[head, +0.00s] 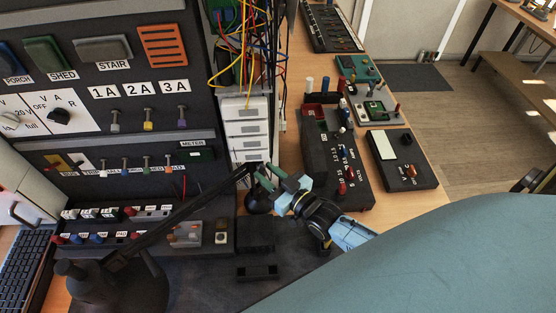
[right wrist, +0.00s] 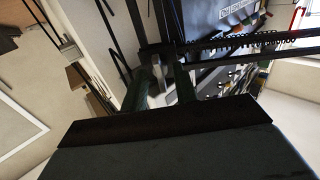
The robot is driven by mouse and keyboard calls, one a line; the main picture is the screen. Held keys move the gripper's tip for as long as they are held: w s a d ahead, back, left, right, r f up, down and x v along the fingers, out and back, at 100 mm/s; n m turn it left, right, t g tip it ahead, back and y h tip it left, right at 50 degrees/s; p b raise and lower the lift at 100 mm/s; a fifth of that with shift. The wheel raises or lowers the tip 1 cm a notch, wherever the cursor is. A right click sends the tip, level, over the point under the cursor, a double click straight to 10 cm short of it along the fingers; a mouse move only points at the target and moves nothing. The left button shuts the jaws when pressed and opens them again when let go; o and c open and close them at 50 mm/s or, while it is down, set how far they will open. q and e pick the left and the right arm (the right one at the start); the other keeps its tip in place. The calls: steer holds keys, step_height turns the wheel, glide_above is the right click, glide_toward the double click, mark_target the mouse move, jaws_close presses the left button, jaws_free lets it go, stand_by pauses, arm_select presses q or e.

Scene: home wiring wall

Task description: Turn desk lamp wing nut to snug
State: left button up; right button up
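The black desk lamp stands at the lower left in the head view, with its base (head: 105,285) at the bottom and its arm (head: 185,212) slanting up to the right. Its dark round head (head: 258,200) hangs near the white modules. My right gripper (head: 268,178) is at the arm's upper end, its green fingers apart. In the right wrist view, the fingers of my right gripper (right wrist: 165,88) stand either side of a small grey metal piece, probably the wing nut (right wrist: 160,68). I cannot tell whether they touch it. My left gripper is not in view.
A panel with switches and labels (head: 140,110) rises at the left. Coloured wires (head: 250,40) hang above white modules (head: 246,130). A black terminal box (head: 335,165) and a meter (head: 402,160) lie on the wooden bench to the right. A small black tray (head: 257,273) lies in front.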

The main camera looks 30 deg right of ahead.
steer(key=b+v, duration=0.1)
steer(key=v, duration=1.2)
steer(key=shift+s, duration=0.15)
